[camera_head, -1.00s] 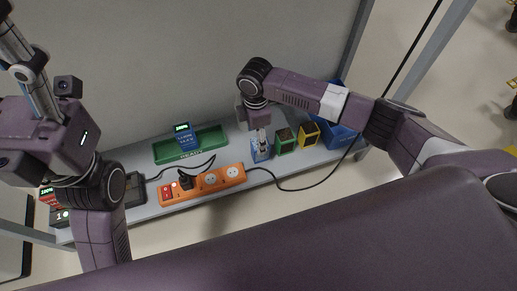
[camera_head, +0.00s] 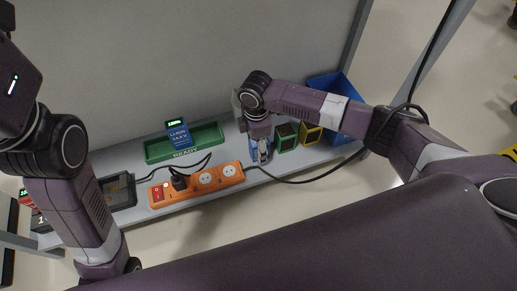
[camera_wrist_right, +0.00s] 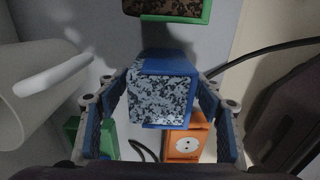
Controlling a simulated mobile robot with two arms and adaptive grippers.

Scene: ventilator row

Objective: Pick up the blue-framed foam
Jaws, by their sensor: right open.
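The blue-framed foam (camera_wrist_right: 160,92) is a block of speckled grey-white foam in a blue frame. In the right wrist view it sits between the two fingers of my right gripper (camera_wrist_right: 160,100), which is open with a finger on either side. In the head view the blue-framed foam (camera_head: 253,151) stands on the shelf, partly hidden by my right gripper (camera_head: 262,150), which points down at it. I cannot tell whether the fingers touch the frame. My left arm shows at the left of the head view, but its gripper does not.
A green-framed foam (camera_head: 286,137) and a yellow-framed one (camera_head: 310,132) stand to the right, before a blue bin (camera_head: 349,98). An orange power strip (camera_head: 197,184) with cables lies in front. A green tray (camera_head: 155,152) holds a battery (camera_head: 178,135). A white cylinder (camera_wrist_right: 30,100) is close by.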

